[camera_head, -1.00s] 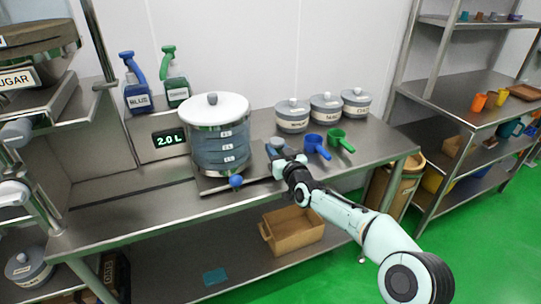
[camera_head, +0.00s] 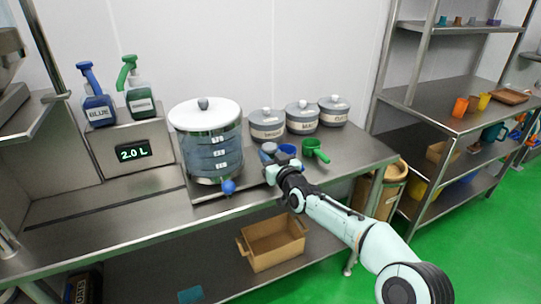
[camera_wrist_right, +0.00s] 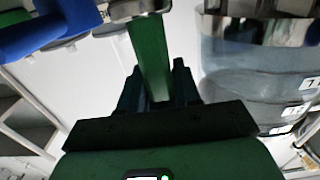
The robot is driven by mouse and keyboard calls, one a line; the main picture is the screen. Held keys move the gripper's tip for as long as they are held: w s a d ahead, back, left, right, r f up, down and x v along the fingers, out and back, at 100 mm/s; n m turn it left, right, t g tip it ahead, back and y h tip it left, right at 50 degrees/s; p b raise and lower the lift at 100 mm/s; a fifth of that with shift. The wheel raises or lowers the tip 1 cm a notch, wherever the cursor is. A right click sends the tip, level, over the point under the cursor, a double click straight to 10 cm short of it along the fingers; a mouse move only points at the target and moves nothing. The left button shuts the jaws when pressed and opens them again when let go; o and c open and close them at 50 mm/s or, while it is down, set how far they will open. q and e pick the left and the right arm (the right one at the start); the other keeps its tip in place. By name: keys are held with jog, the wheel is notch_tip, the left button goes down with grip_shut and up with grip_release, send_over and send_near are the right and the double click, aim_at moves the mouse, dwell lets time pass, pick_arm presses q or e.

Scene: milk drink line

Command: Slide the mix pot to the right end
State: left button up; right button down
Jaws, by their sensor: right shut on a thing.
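The mix pot (camera_head: 207,152) is a large clear vessel with steel bands, dark level bands, a white lid and a blue knob low at its front. It stands upright on a low steel track (camera_head: 205,191) along the bench. My right gripper (camera_head: 271,168) is just right of the pot. In the right wrist view it is shut on a narrow, green-looking handle (camera_wrist_right: 150,55), with a round steel part at its far end. The pot (camera_wrist_right: 245,75) shows at the right there. Whether the handle joins the pot is hidden. My left gripper is out of view.
A blue scoop (camera_head: 288,150) and a green scoop (camera_head: 313,148) lie right of my gripper. Several grey lidded tubs, including one (camera_head: 267,126), stand behind. A cardboard box (camera_head: 273,243) is on the lower shelf.

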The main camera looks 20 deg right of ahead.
jog(key=shift+d, duration=0.3)
jog(key=c, duration=0.9)
grip_release()
jog(key=shift+d, duration=0.1)
jog(key=shift+s, duration=0.1)
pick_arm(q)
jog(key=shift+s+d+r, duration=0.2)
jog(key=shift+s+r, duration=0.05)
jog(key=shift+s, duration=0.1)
pick_arm(e)
jog(key=s, duration=1.3)
jog(key=shift+s+d, duration=0.15)
